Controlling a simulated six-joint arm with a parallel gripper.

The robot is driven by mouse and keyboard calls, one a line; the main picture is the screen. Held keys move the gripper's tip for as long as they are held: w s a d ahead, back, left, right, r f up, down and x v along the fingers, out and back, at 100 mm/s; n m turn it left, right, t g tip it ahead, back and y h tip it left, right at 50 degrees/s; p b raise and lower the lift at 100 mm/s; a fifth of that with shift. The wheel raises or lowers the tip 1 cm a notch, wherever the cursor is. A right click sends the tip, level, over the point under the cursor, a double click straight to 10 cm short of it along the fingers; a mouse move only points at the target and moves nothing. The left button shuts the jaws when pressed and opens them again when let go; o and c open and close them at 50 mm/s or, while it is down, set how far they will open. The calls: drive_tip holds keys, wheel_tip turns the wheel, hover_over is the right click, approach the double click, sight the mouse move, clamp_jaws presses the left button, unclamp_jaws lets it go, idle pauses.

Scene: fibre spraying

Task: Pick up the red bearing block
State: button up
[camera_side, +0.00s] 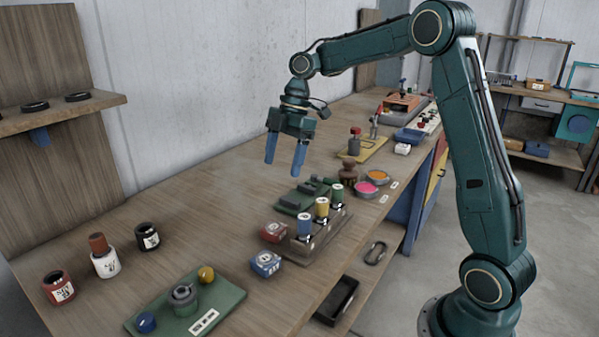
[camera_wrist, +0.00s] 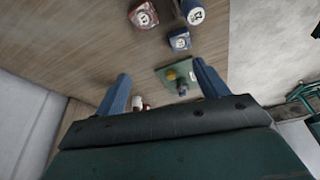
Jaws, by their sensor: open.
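The red bearing block (camera_side: 273,232) is a small dark-red block with a pale label on its face. It sits on the wooden bench beside a blue block (camera_side: 266,263) and left of a rack of spools. In the wrist view the red block (camera_wrist: 143,15) shows at the top, beyond my fingertips and near the blue block (camera_wrist: 180,40). My gripper (camera_side: 285,163) hangs above the bench with its two blue fingers apart and nothing between them. The fingers also show in the wrist view (camera_wrist: 162,78). The gripper is well clear of the red block.
A wooden rack (camera_side: 328,238) with blue, yellow and green spools stands close to the red block's right. A green tray (camera_side: 186,305) and several jars (camera_side: 104,263) stand at the front left. Colour bowls (camera_side: 377,177) are farther right. The bench toward the wall is bare.

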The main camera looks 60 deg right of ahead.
drive_tip(key=w+d+f+n+g, duration=0.1)
drive_tip(key=w+d+f+n, duration=0.2)
drive_tip(key=d+f, duration=0.1)
drive_tip(key=shift+d+f+y, duration=0.25)
drive_tip(key=shift+f+y, duration=0.15)
drive_tip(key=shift+f, duration=0.5)
hover_over(274, 227)
drive_tip(key=d, duration=0.3)
drive_tip(key=shift+w+a+f, duration=0.1)
drive_tip(key=shift+a+f, duration=0.05)
drive_tip(key=shift+f, duration=1.85)
drive_tip(key=shift+w+a+f, duration=0.1)
drive_tip(key=shift+f, duration=1.85)
drive_tip(key=shift+x, duration=2.6)
drive_tip(key=c, duration=1.2)
drive_tip(key=shift+r, duration=0.15)
drive_tip(key=shift+c, duration=0.2)
